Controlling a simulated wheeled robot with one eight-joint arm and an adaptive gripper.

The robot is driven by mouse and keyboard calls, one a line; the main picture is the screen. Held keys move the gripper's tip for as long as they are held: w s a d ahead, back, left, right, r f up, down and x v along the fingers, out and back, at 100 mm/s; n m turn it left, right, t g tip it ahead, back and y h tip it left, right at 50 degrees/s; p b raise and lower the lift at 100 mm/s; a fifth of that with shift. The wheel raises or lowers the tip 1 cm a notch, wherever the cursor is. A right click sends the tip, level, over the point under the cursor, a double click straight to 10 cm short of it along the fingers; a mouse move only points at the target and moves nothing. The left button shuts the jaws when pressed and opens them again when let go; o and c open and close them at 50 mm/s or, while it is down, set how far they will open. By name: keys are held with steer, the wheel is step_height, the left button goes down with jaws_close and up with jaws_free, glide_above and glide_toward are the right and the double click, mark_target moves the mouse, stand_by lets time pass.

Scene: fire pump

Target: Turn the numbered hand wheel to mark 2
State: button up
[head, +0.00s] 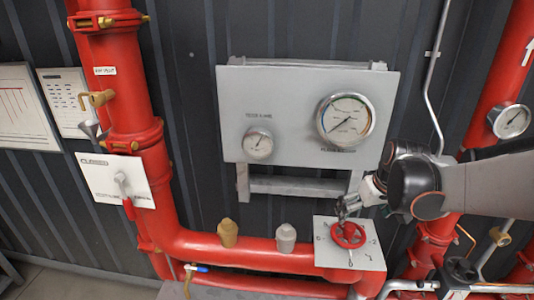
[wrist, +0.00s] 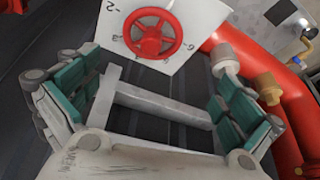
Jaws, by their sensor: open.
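The red hand wheel (head: 348,236) sits on a pale numbered plate (head: 372,262) at the lower right of the head view. In the wrist view the spoked wheel (wrist: 153,33) is beyond the fingers, near the top, on the plate (wrist: 185,17). A 2 is legible left of the wheel there, and a 6 below its right side. Which mark the wheel points to cannot be told. My gripper (head: 347,207) is just above the wheel in the head view. In the wrist view my gripper (wrist: 155,82) is open, teal pads wide apart, with nothing between them.
A grey gauge panel (head: 290,90) is on the dark ribbed wall behind. A brass cap (head: 228,233) and a grey cap (head: 286,238) stand on the red pipe (head: 200,246) left of the plate. Another red pipe (head: 500,75) rises at the right, behind my arm.

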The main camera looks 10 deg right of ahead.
mark_target(350, 227)
steer(key=x, duration=0.4)
steer(key=d+b+x, duration=0.1)
steer(key=x, duration=0.4)
steer(key=w+b+x, duration=0.1)
steer(key=x, duration=0.3)
steer(key=shift+w+d+f, duration=0.15)
steer(key=shift+d, duration=0.05)
steer(key=shift+b, duration=0.3)
steer(key=c, duration=1.1)
steer(key=o, duration=0.6)
steer(key=c, duration=0.6)
steer(key=shift+o, duration=0.2)
